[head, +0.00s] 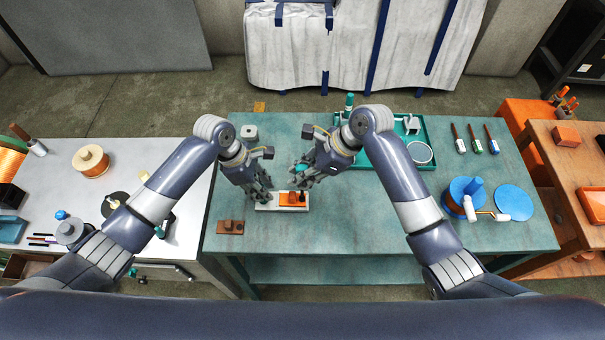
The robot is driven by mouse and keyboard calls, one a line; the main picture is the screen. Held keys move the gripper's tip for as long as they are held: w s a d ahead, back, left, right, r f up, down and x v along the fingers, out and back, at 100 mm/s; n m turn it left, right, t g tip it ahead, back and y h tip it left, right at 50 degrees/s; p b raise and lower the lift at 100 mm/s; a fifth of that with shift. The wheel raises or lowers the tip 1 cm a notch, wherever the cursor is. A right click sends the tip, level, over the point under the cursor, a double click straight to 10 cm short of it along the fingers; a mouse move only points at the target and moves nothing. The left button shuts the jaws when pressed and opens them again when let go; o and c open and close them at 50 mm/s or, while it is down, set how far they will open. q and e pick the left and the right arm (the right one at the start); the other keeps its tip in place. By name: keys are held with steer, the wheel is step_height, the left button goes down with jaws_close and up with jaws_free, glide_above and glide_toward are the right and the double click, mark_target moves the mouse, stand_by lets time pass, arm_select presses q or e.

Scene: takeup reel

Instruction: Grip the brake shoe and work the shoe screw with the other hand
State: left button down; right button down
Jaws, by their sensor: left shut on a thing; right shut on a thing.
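The brake shoe assembly, a pale bar (268,208) with an orange block (291,199) on it, lies near the front left of the teal table. My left gripper (263,197) points down at its left end and is shut on it; the fingers hide the exact contact. My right gripper (297,181) is just behind and above the orange block. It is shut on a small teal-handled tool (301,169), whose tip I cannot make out. A small dark upright piece (302,197) shows at the block's right end; I cannot tell if it is the shoe screw.
A brown plate (230,227) lies front left of the shoe. A green tray (428,128) with a round dish (420,152) is at the back. A blue reel with a crank (465,197) and a blue disc (514,202) are at right. The table's middle front is clear.

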mark_target(297, 167)
steer(key=shift+r, duration=0.3)
steer(key=shift+r, duration=2.5)
arm_select(q)
steer(key=c, duration=1.3)
jaws_free()
steer(key=shift+c, duration=0.2)
